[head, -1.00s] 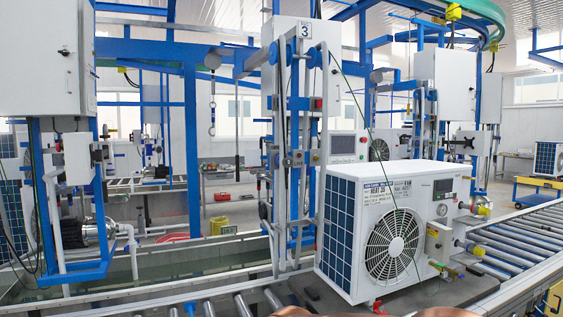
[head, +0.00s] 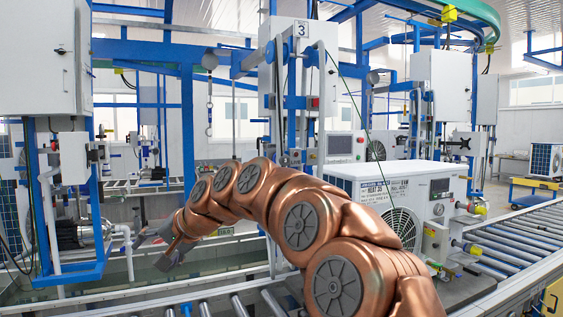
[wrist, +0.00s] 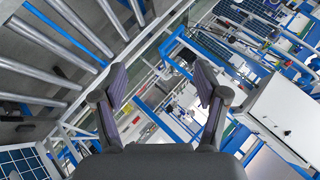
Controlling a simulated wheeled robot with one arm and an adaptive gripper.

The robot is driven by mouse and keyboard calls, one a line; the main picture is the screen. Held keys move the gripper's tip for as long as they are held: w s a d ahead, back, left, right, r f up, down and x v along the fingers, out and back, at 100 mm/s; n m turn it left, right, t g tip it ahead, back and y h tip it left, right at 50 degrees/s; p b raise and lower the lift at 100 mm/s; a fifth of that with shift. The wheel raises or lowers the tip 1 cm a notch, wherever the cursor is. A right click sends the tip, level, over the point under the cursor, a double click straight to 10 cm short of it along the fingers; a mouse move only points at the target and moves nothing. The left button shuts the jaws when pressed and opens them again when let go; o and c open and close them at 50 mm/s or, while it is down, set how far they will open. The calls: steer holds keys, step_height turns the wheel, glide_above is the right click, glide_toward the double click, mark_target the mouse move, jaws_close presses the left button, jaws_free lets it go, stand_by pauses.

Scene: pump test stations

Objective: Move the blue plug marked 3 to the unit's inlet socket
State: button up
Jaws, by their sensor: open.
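The white unit (head: 440,187) with a round fan grille stands on the roller line at right, partly hidden by my arm in the head view. Fittings (head: 472,248) with yellow ends stick out of its right side; I cannot tell which is the inlet socket. I cannot make out a blue plug marked 3 in either view. A sign with a 3 (head: 302,29) is on the station post behind the unit. My gripper (head: 168,250) is left of the unit, pointing left and down. In the wrist view my gripper (wrist: 161,86) is open and empty, fingers wide apart.
A blue frame (head: 85,270) with a pump (head: 75,234) and white pipes stands at left, near my gripper. Conveyor rollers (head: 515,245) run along the right and front.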

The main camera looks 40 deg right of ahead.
steer(key=w+d+r+m+t, duration=0.25)
steer(key=w+d+r, duration=0.25)
steer(key=d, duration=0.3)
steer(key=m+t+h+b, duration=0.1)
steer(key=m+t+h, duration=0.4)
steer(key=m+h, duration=0.25)
glide_toward(286, 160)
steer(key=w+a+f, duration=0.3)
steer(key=w+a, duration=0.5)
steer(key=a, duration=0.2)
steer(key=s+d+m+h, duration=0.1)
steer(key=d, duration=0.2)
steer(key=s+d+r+m, duration=0.1)
steer(key=d, duration=0.2)
steer(key=s+d+r+m+h, duration=0.1)
steer(key=d, duration=0.3)
steer(key=shift+s+r+m+h, duration=0.1)
steer(key=shift+s+m+h, duration=0.25)
steer(key=shift+m, duration=0.05)
steer(key=shift+a, duration=0.1)
steer(key=shift+w, duration=0.1)
